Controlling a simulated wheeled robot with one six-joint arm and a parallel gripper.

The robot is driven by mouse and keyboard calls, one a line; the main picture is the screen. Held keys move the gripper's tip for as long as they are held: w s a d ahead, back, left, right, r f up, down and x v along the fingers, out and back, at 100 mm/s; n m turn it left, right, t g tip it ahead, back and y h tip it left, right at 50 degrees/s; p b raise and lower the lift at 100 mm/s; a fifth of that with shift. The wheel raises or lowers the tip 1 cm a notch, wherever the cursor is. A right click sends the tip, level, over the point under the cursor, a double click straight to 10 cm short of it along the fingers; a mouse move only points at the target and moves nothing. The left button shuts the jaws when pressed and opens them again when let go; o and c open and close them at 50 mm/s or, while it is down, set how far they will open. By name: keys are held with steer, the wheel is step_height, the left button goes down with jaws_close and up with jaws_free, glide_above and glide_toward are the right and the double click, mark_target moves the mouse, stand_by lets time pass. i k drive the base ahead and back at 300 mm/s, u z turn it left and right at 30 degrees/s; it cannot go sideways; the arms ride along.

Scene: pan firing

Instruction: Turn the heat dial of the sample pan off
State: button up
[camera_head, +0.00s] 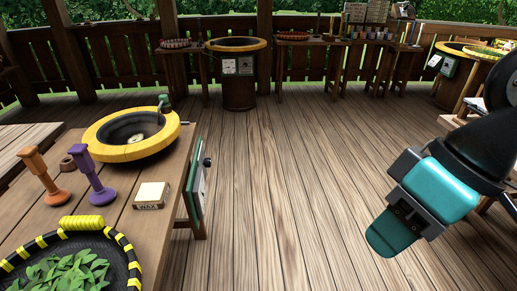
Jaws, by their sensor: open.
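A yellow-rimmed dark pan (97,134) is set into the wooden table on the left. On that table's right side hangs a green-framed panel (193,196), seen nearly edge-on. A small dark knob (207,162) sticks out near the panel's top; its setting cannot be read from here. I cannot tell for sure which pan is the sample pan. My gripper (394,234), with teal parts, is at the right, pointing down and left. It is open with nothing visible in it, well apart from the panel and knob, with open floor between.
The left table also holds an orange stamp (45,176), a purple stamp (95,180), a wax block (152,195) and a black-and-yellow tray (122,252) of leaves. Another pan stand (238,85) is at the back, and one (449,68) at the far right. The middle floor (285,185) is clear.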

mark_target(207, 163)
steer(key=z, duration=0.3)
steer(key=i, duration=1.7)
steer(key=u, duration=0.65)
